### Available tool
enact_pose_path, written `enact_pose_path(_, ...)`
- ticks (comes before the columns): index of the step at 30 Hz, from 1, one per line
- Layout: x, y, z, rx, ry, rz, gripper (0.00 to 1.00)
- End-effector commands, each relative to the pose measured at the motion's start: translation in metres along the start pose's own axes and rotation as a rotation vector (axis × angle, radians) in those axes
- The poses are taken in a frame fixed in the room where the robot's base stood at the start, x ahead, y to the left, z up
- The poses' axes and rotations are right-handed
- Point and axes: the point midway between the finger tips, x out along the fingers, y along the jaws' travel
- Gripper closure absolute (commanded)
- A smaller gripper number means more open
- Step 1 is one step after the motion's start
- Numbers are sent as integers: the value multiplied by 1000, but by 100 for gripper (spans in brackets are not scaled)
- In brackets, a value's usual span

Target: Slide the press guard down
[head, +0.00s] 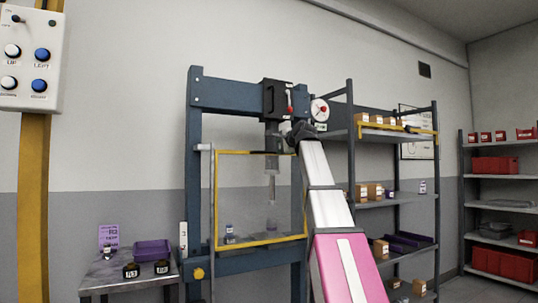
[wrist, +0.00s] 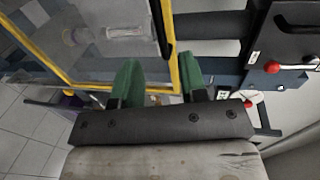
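The press guard (head: 216,200) is a clear panel in a yellow frame, standing upright in front of the blue press (head: 193,130). The yellow frame also shows in the wrist view (wrist: 174,72), with a dark bar (wrist: 160,25) along its edge. My gripper (head: 290,137) is at the guard's upper right corner in the head view, partly hidden by my arm. In the wrist view my gripper (wrist: 161,75) has its two green fingers spread apart, with the yellow edge between them in the picture. I cannot tell whether they touch it.
A red-knobbed lever (wrist: 272,67) and a round gauge (head: 319,110) sit beside the press head. A shelf rack (head: 350,170) with boxes stands close on the right. A small table (head: 130,278) with a purple tray is at left. A control box (head: 30,60) hangs upper left.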

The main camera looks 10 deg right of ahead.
Motion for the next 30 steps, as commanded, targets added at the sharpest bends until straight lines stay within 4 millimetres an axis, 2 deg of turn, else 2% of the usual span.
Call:
enact_pose_path(8,32,-1,0,-1,-2,2,61)
enact_pose_path(18,91,0,0,-2,-1,2,61)
enact_pose_path(23,104,0,0,-2,0,2,61)
enact_pose_path(30,105,1,0,-2,0,1,61)
